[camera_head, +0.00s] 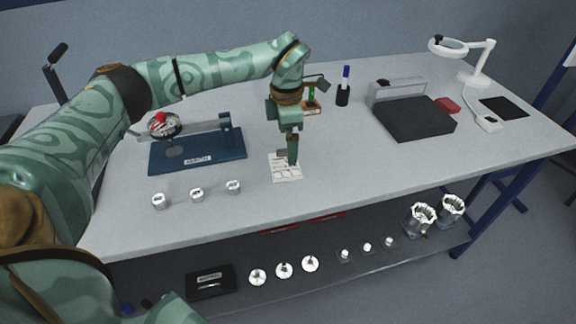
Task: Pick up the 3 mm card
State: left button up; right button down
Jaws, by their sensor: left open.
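A white card (286,174) with dark printed marks lies flat on the grey table near its front edge, at the middle of the view. Its print is too small to read, so I cannot confirm a 3 mm label. My left gripper (292,160) points down over the card's upper right part, its fingers at or just above the surface. The gripper is open, though its fingers overlap from this angle and the gap is hard to see. Whether it touches the card is unclear. My right gripper is not in view.
A blue fixture plate (215,157) stands left of the card, with several small white-metal parts, such as one cylinder (233,187), in front of it. A small stand (312,107) and a pen holder (342,96) are behind. A dark block (414,120) is right. Table right of the card is clear.

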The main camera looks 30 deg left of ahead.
aim_at(287, 165)
pick_arm(q)
notch_tip(287, 165, down, 2)
jog(key=shift+f, duration=0.15)
notch_tip(287, 165, down, 5)
jog(key=b, duration=0.2)
jog(key=shift+b, duration=0.35)
jog(key=c, duration=0.6)
